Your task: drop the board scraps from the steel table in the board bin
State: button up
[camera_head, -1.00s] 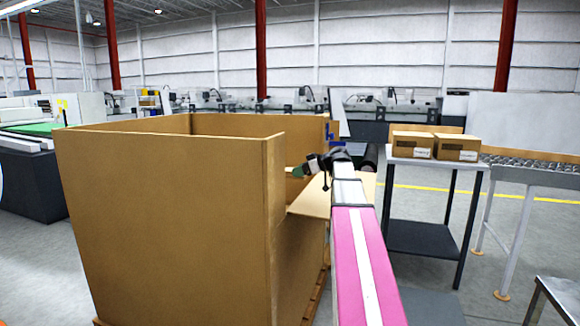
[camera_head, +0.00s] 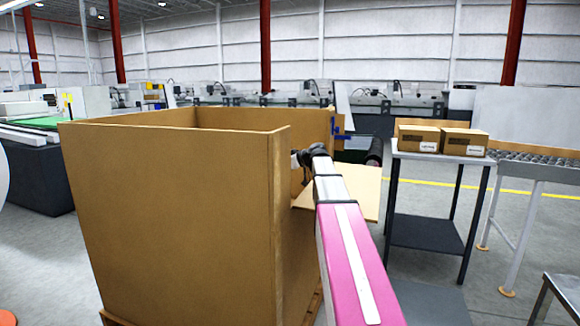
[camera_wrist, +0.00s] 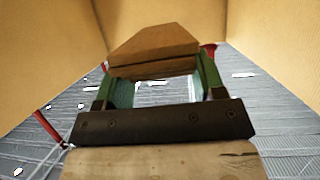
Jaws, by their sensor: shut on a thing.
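The board bin (camera_head: 170,215) is a large, open-topped brown board box left of centre in the head view. My arm reaches over its lowered right side, and my gripper is hidden behind the bin's near wall there. In the wrist view my gripper (camera_wrist: 156,75) has its green fingers shut on a brown board scrap (camera_wrist: 152,45). Tan bin walls (camera_wrist: 45,50) rise around the scrap, which touches no wall that I can make out. Only a corner of a steel table (camera_head: 565,288) shows at the lower right; no scraps are visible on that part.
A board flap (camera_head: 350,192) juts out from the bin's right side, close to my arm. Grey floor lies open between the conveyor and the steel table.

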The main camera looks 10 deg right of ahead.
jog(key=shift+a+r+x, duration=0.1)
jog(key=shift+r+x, duration=0.05)
jog(key=shift+x, duration=0.8)
jog(key=shift+a+r+x, duration=0.1)
jog(key=shift+r+x, duration=0.05)
jog(key=shift+x, duration=0.85)
jog(key=shift+a+r+x, duration=0.1)
jog(key=shift+r+x, duration=0.1)
jog(key=shift+x, duration=0.75)
jog(key=o, duration=1)
jog(key=shift+c, duration=0.2)
jog(key=shift+s+d, duration=0.1)
jog(key=v, duration=1)
jog(key=shift+s+d+r, duration=0.15)
jog(key=shift+d+r, duration=0.05)
jog(key=shift+r, duration=0.05)
